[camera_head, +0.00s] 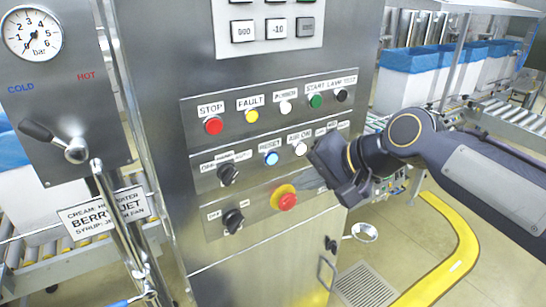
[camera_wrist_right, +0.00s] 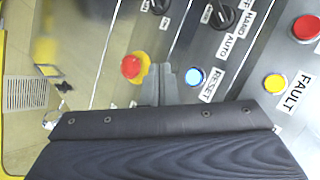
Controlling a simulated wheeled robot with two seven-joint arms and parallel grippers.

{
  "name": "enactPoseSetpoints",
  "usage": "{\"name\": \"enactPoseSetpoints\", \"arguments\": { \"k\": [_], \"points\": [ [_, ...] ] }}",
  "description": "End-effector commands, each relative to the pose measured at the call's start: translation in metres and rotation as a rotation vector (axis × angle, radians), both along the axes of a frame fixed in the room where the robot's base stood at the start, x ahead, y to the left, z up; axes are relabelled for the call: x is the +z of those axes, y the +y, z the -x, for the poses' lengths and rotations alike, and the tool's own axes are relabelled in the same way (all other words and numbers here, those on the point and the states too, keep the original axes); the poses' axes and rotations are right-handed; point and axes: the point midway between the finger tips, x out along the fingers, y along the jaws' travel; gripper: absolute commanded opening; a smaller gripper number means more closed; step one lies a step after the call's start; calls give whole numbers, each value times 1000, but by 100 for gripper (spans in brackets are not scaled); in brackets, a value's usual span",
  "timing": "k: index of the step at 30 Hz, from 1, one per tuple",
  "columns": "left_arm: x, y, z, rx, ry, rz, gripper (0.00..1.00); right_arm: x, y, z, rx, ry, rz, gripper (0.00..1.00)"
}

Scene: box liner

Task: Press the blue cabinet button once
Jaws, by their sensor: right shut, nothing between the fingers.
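The blue button (camera_head: 271,158), labelled RESET, sits on the middle strip of the steel cabinet (camera_head: 330,60). In the right wrist view the blue button (camera_wrist_right: 194,77) glows just right of my fingertips. My right gripper (camera_head: 306,181) is shut and empty, close to the panel, right of and slightly below the blue button. In the right wrist view its closed fingers (camera_wrist_right: 160,80) lie between the blue button and the red mushroom button (camera_wrist_right: 131,67). I see no contact with the blue button, but the fingers' distance from the panel is unclear. My left gripper is not in view.
The red mushroom button on its yellow ring (camera_head: 285,198) sits below the blue one. Black rotary switches (camera_head: 228,174) are at left. A white button (camera_head: 300,149) is just right of blue. Red STOP (camera_head: 213,126) and yellow FAULT (camera_head: 251,116) buttons are above.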

Motion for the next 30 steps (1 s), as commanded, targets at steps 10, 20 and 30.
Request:
{"name": "enactPoseSetpoints", "arguments": {
  "k": [10,20,30],
  "points": [
    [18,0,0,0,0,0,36,2,29,-39,0,2,0,0],
    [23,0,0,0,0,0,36,0,38,-52,-1,-1,-1,0],
    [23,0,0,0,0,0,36,0,38,-52,-1,-1,0,0]
  ]
}}
